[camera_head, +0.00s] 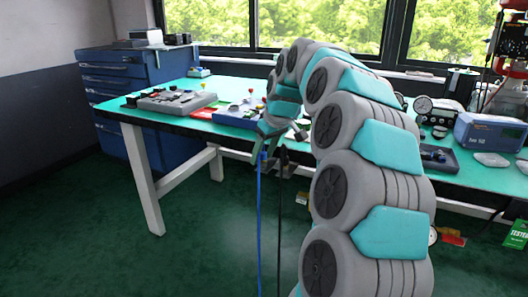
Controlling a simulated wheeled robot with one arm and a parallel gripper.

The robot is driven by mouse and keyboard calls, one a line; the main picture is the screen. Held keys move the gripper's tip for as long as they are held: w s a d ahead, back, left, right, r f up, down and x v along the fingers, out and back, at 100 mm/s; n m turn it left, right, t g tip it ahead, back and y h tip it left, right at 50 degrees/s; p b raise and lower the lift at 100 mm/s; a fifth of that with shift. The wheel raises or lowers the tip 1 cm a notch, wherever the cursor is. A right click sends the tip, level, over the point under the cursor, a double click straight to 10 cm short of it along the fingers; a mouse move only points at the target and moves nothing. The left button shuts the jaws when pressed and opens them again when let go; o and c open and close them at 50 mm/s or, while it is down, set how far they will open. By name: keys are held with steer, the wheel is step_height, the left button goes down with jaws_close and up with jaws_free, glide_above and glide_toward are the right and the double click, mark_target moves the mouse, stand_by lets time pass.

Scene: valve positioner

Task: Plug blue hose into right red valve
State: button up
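A blue hose (260,215) hangs straight down in front of the workbench edge. Its upper end is at the tips of my gripper (263,151), which points down there. My arm hides the middle of the bench, so I cannot make out which is the right red valve.
A black hose (278,225) hangs just right of the blue one. The teal-topped workbench (222,83) carries a grey tray of parts (172,104) at left and a blue-grey box (490,131) at right. A blue drawer cabinet (120,72) stands behind. Floor at front left is clear.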

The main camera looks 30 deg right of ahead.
jaws_close()
stand_by(0.3)
stand_by(0.5)
stand_by(1.2)
